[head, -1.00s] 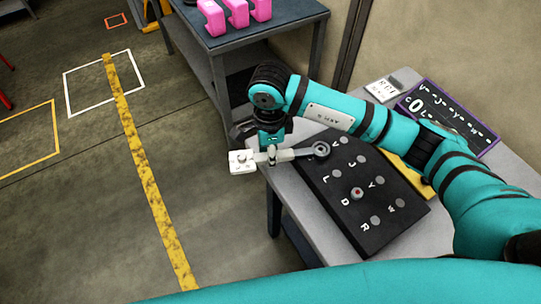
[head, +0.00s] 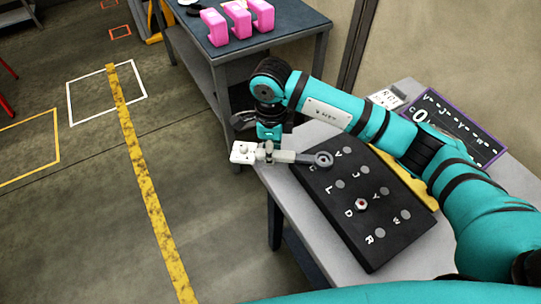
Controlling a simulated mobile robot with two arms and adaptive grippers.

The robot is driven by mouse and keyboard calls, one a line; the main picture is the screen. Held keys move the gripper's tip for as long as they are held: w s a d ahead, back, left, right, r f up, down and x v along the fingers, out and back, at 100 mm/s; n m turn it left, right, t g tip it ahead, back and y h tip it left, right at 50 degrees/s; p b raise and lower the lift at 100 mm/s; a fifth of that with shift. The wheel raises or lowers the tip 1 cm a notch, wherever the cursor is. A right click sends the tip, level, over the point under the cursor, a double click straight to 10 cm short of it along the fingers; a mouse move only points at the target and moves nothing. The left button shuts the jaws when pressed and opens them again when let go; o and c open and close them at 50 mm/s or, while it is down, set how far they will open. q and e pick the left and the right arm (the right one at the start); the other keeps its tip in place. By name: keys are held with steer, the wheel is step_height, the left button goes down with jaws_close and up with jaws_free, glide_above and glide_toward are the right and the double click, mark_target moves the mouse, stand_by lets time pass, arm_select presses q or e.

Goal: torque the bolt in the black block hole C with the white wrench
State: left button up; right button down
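The ring head lies over the far-left hole of the block. The letter beside that hole is mostly covered, and any bolt under the ring is hidden. A bolt with a red centre (head: 361,204) stands in the hole next to the letter D. My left gripper is not in view.
The black block lies on a grey table (head: 425,262). A yellow strip (head: 412,187) and a purple-edged letter board (head: 455,125) lie behind it, partly behind my arm. Several pink brackets (head: 238,18) stand on a dark-topped table (head: 290,22). The floor at left is mostly clear.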

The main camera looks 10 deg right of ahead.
steer(key=shift+w+r+m, duration=0.1)
steer(key=shift+w+m, duration=0.2)
steer(key=shift+w, duration=0.1)
steer(key=shift+d, duration=0.1)
steer(key=shift+w+d+m+b, duration=0.35)
steer(key=shift+w+m, duration=0.35)
steer(key=shift+b, duration=0.3)
